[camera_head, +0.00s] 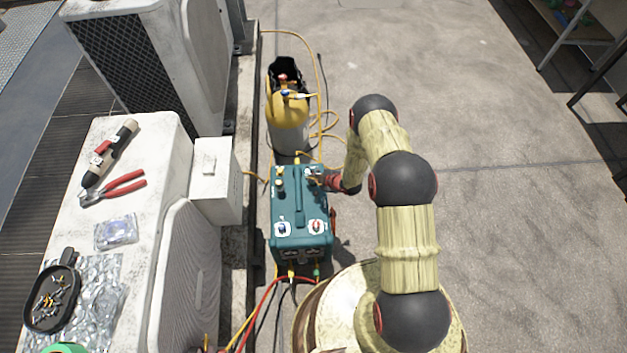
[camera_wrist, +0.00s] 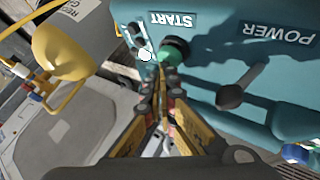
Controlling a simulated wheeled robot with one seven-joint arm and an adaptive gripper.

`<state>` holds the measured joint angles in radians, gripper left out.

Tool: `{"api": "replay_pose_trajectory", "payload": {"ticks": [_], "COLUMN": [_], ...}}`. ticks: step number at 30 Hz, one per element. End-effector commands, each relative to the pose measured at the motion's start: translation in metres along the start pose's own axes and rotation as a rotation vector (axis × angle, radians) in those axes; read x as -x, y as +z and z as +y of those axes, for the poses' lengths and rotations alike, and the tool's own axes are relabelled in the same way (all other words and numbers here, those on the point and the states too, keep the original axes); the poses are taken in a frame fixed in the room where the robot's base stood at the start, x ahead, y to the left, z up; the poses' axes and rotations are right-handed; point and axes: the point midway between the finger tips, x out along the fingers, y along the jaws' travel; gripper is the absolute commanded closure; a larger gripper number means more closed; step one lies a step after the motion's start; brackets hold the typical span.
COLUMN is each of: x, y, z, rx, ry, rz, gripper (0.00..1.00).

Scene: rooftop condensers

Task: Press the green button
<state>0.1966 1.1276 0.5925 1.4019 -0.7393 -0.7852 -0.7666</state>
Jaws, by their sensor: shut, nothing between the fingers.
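The green button (camera_wrist: 172,54), in a dark round collar, is on the teal machine (camera_head: 300,222) beside an upside-down START label (camera_wrist: 172,19) in the wrist view. My gripper (camera_wrist: 162,78) is shut and empty, its fingertips pointing at the button and overlapping its lower edge in that view. I cannot tell whether they touch it. In the head view my gripper (camera_head: 328,182) is at the machine's upper right side, and I cannot make out the button there. The teal machine also fills much of the wrist view (camera_wrist: 225,75).
A dark lever (camera_wrist: 232,95) sticks out near the POWER label (camera_wrist: 278,34). A yellow and grey cylinder (camera_head: 288,112) with hoses stands behind the machine. A white unit (camera_head: 165,150) with red pliers (camera_head: 115,188) is on the left.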

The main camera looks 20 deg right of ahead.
Motion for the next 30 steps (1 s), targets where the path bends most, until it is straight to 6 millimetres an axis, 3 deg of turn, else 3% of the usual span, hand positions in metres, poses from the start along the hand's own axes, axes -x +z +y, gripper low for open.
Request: {"api": "replay_pose_trajectory", "payload": {"ticks": [30], "x": [-0.0078], "y": [0.0060], "z": [-0.0060], "rx": [0.000], "ry": [-0.001], "rz": [-0.001], "gripper": [1.00]}}
